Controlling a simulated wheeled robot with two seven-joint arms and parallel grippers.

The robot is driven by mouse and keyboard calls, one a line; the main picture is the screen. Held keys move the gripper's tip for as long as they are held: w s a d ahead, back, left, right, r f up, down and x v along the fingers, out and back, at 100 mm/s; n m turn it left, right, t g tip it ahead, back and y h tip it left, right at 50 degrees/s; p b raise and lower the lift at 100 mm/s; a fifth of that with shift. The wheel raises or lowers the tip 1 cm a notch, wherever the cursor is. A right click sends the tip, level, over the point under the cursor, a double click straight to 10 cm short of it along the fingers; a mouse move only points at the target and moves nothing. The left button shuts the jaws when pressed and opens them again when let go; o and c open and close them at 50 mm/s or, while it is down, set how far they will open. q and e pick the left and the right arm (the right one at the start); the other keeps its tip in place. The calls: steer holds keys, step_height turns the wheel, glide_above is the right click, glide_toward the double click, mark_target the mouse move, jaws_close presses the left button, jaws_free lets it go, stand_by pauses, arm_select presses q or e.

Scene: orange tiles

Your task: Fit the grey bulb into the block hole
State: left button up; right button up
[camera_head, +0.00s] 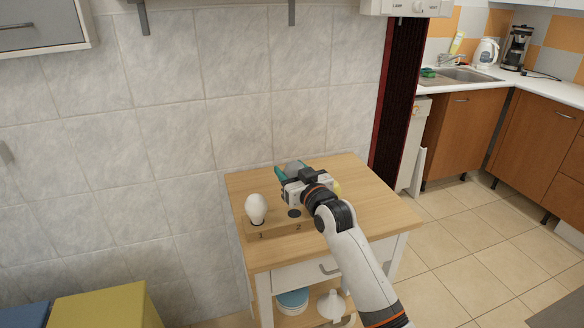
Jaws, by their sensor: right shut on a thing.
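A wooden block (272,229) marked 1 and 2 stands at the front left of the small wooden table. A white bulb (256,208) stands upright at position 1. The dark round hole (294,213) at position 2 is empty. My right gripper (288,187) is above the table, just behind and above the block, and is shut. A grey rounded shape, seemingly the grey bulb (293,167), shows at its far side; the gripper hides most of it and the contact. My left gripper is not in view.
The wooden table (375,205) has bare room to the right of my arm. A teal thing (280,173) and a yellow thing (336,188) are partly hidden by the gripper. A tiled wall (180,130) rises behind. Below are a blue-lidded container (292,301) and a white funnel-like thing (333,304).

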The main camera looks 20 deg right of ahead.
steer(key=shift+f+b, duration=0.8)
steer(key=shift+f, duration=1.15)
steer(key=shift+r+p, duration=0.1)
steer(key=shift+p, duration=0.8)
steer(key=shift+f+b, duration=0.95)
steer(key=shift+f, duration=0.95)
steer(key=o, duration=1)
steer(key=shift+o, duration=0.2)
steer(key=shift+s, duration=0.1)
steer(key=s, duration=0.4)
steer(key=s+d, duration=0.1)
steer(key=s, duration=0.3)
steer(key=s+d, duration=0.1)
steer(key=s, duration=0.2)
steer(key=shift+s, duration=0.4)
